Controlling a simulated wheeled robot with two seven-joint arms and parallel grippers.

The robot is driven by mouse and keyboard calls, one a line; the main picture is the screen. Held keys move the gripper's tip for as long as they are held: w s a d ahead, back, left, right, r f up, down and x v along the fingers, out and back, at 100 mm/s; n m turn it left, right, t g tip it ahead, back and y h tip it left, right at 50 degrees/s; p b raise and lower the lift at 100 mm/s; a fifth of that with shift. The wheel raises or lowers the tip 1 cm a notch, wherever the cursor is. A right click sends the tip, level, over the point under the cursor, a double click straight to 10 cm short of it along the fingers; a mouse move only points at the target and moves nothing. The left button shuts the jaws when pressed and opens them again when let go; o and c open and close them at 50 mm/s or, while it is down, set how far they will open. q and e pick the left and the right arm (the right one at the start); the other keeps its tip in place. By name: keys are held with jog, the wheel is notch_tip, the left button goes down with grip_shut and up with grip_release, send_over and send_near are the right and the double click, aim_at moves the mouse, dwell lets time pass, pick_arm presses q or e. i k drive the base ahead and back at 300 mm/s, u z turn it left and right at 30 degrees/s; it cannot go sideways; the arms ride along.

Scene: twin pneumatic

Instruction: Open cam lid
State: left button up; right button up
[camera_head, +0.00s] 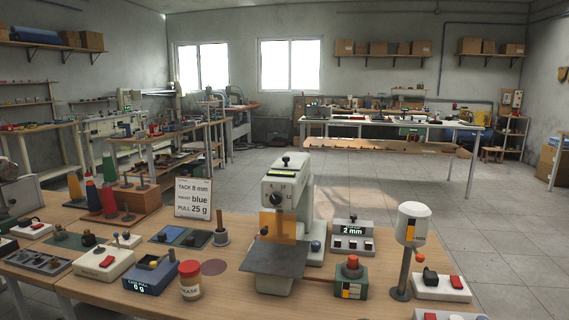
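A cream pneumatic machine (286,195) stands on the wooden bench in the middle, with a dark round dial on its head and a small black knob (285,160) on top. An orange see-through guard (277,226) hangs at its front, above a dark grey plate (274,259). I cannot tell for sure which part is the cam lid; the top of the head looks closed. Neither of my grippers is in view.
A sign (193,198) reads tack 8 mm, insert blue, pull 25 g. A box marked 2 mm (352,238), a red-button box (351,278) and a white post-mounted unit (411,224) stand to the right. A grease jar (190,280) and a 6 g box (151,275) stand to the left.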

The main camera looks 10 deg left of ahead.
aim_at(288, 159)
jog(key=k, duration=1.2)
jog(key=u, duration=0.7)
jog(key=i, duration=1.65)
jog(key=z, duration=0.55)
